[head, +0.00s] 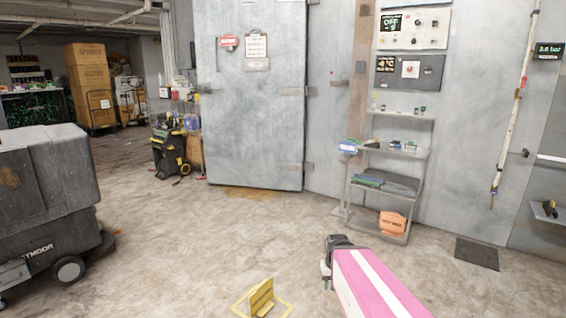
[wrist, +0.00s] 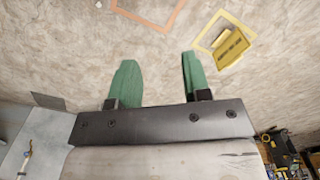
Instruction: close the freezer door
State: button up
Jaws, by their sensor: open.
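The freezer door (head: 255,120) is a tall, worn grey slab at the upper middle of the head view. It has hinge-like fittings along its right edge and a small latch piece (head: 205,89) at its left edge. It appears swung out from the wall; how wide the opening is cannot be told, and the opening itself is hidden. My gripper (head: 328,272) is low in the head view, well in front of the door and touching nothing. In the wrist view, its two green fingers (wrist: 158,75) are apart with only bare floor between them.
A dark floor machine (head: 45,195) stands left. A shelf rack (head: 385,190) is right of the door. A cleaning cart (head: 168,150) stands left of it. The floor before the door is clear.

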aim_at(253, 129)
jog(key=i+j+u, duration=0.1)
jog(key=j+u, duration=0.25)
jog(key=j, duration=0.15)
jog(key=i+j+u, duration=0.15)
jog(key=j+u, duration=0.25)
jog(key=i+j+u, duration=0.2)
jog(key=j+u, duration=0.15)
jog(key=j, duration=0.15)
jog(key=i+j+u, duration=0.55)
jog(key=u, duration=0.15)
jog(key=i+j+z, duration=0.1)
jog(key=i, duration=0.35)
jog(key=i+j, duration=0.3)
jog(key=i+l+z, duration=0.2)
jog(key=i+z, duration=0.25)
jog(key=i+l+z, duration=0.1)
jog(key=i+z, duration=0.15)
jog(key=z, duration=0.15)
jog(key=i+z, duration=0.45)
jog(key=i+j+z, duration=0.25)
jog(key=z, duration=0.15)
jog(key=i+z, duration=0.45)
jog(key=i, duration=1.3)
